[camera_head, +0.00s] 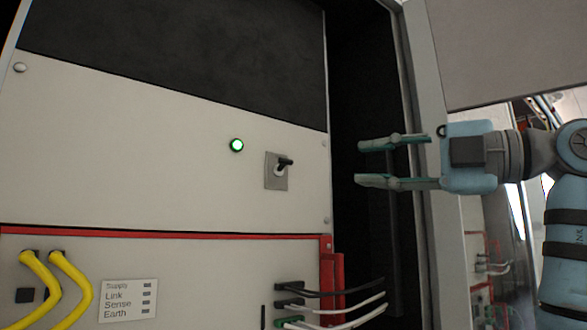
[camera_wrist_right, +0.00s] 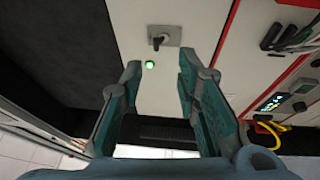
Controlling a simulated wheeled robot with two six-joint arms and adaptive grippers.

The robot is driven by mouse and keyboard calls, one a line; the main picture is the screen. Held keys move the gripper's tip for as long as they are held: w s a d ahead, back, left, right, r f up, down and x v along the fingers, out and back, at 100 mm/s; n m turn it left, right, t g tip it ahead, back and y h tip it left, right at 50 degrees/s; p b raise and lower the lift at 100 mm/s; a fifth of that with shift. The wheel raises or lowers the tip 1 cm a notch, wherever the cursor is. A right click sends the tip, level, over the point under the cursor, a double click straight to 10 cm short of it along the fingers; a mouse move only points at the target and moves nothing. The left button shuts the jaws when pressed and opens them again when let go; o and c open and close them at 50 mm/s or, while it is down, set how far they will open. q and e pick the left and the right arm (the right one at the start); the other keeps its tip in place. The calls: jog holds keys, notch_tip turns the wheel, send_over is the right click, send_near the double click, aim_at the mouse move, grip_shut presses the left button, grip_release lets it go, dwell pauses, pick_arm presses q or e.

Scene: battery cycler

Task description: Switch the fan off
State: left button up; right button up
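The fan switch (camera_head: 279,170) is a small black toggle or lever on a grey square plate, set in a pale panel. Its lever points to the right and slightly up in the head view. A round green lamp (camera_head: 237,145) glows to its left. My right gripper (camera_head: 378,163) is open and empty, to the right of the switch and apart from it. In the right wrist view, the switch (camera_wrist_right: 163,38) and the lit lamp (camera_wrist_right: 150,65) show ahead, beyond the open fingers (camera_wrist_right: 160,75). My left gripper is not in view.
Below a red strip (camera_head: 150,233), yellow cables (camera_head: 72,285) plug in at the left, and black and white cables (camera_head: 345,290) at the right. A label (camera_head: 128,301) reads Supply, Link, Sense, Earth. The cabinet frame (camera_head: 430,130) stands behind my right gripper. The panel around the switch is clear.

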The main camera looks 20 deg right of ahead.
jog(key=p, duration=0.2)
send_near(288, 161)
jog(key=a, duration=0.2)
jog(key=w+a, duration=0.1)
jog(key=w, duration=0.1)
jog(key=w+a+p, duration=0.1)
jog(key=w, duration=0.1)
jog(key=w+a, duration=0.1)
jog(key=w, duration=0.1)
jog(key=shift+a+r, duration=0.2)
jog(key=shift+r, duration=0.1)
jog(key=shift+w+a, duration=0.1)
jog(key=shift+w, duration=0.25)
jog(key=shift+s, duration=0.45)
jog(key=shift+c, duration=0.4)
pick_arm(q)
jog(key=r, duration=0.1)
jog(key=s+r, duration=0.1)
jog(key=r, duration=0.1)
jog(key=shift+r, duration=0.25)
pick_arm(e)
grip_shut()
